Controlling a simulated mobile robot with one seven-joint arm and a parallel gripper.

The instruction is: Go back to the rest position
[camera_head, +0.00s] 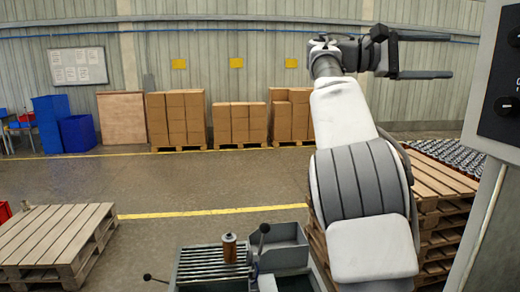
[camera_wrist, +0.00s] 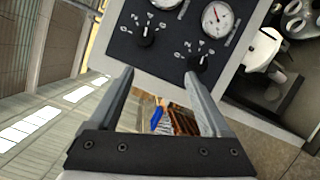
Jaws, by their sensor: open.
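My gripper (camera_head: 428,55) is raised at the top right of the head view, on my arm that rises from the lower right. Its two fingers point right and stand apart with nothing between them. In the wrist view my gripper (camera_wrist: 160,75) shows both fingers spread, pointing up toward a panel (camera_wrist: 180,52) with dials and knobs. I cannot tell how far the fingertips are from the panel. A brown cylindrical cartridge (camera_head: 229,248) stands upright on a slatted grey fixture (camera_head: 208,270) at the bottom middle of the head view, well away from my gripper.
The dark control panel (camera_head: 503,80) stands close at the right edge. Stacked pallets (camera_head: 440,185) carrying many small parts are behind my arm. An empty-looking pallet (camera_head: 55,235) is at left. Cartons (camera_head: 176,118) line the far wall, beside blue bins (camera_head: 77,133). The middle floor is clear.

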